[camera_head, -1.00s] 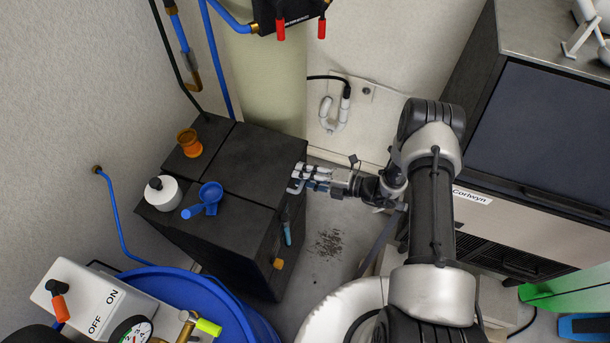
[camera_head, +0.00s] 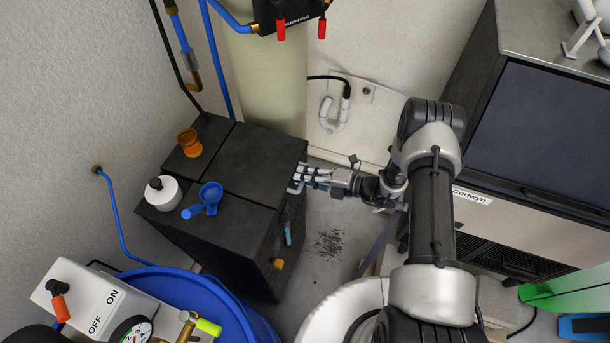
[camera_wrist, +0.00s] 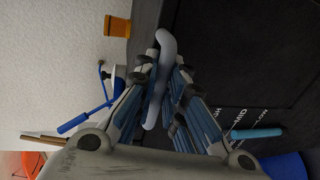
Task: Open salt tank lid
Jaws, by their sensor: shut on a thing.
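The black salt tank (camera_head: 245,262) stands against the wall left of my arm. Its flat black lid (camera_head: 262,163) looks shut or nearly so; I cannot tell if there is a small gap. A pale curved handle (camera_wrist: 162,70) is at the lid's right edge. My gripper (camera_head: 309,177) reaches it from the right and is shut on the handle. In the wrist view the handle passes between the fingers of my gripper (camera_wrist: 163,95). The fingers hide part of the handle in the head view.
On the tank top beside the lid are an orange cup (camera_head: 189,142), a white bottle (camera_head: 163,192) and a blue scoop (camera_head: 206,199). A blue barrel (camera_head: 215,305) stands in front. An ice machine (camera_head: 540,140) is at the right. Open floor (camera_head: 325,222) lies between tank and arm.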

